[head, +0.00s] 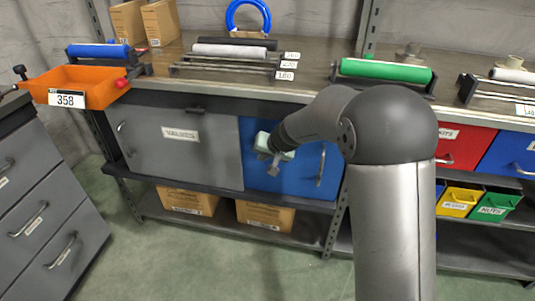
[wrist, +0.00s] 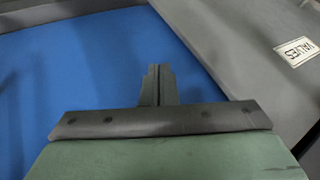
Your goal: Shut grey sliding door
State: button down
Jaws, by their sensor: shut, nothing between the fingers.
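The grey sliding door (head: 207,158) with a "VALVES" label covers the left part of the cabinet under the counter. It also shows in the wrist view (wrist: 235,50), at the right. Its handle (head: 122,140) is near its left edge. A blue door (head: 302,178) with an upright handle is to its right; the blue surface (wrist: 90,70) fills the left of the wrist view. My gripper (head: 271,167) is shut and empty in front of the blue door, right of the grey door's right edge. Its fingers (wrist: 158,85) lie close to that edge in the wrist view; contact cannot be told.
An orange bin (head: 75,80) marked 358 juts out at the left of the counter. Grey drawers (head: 40,215) stand at the left. Cardboard boxes (head: 265,215) sit on the lower shelf. Yellow (head: 458,200) and green (head: 495,205) bins are at the right.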

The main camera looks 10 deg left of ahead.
jog(key=w+a+f, duration=0.1)
jog(key=a+f, duration=0.1)
jog(key=a, duration=0.3)
jog(key=shift+w+a+f, duration=0.2)
jog(key=shift+w+f, duration=0.1)
jog(key=shift+w, duration=0.1)
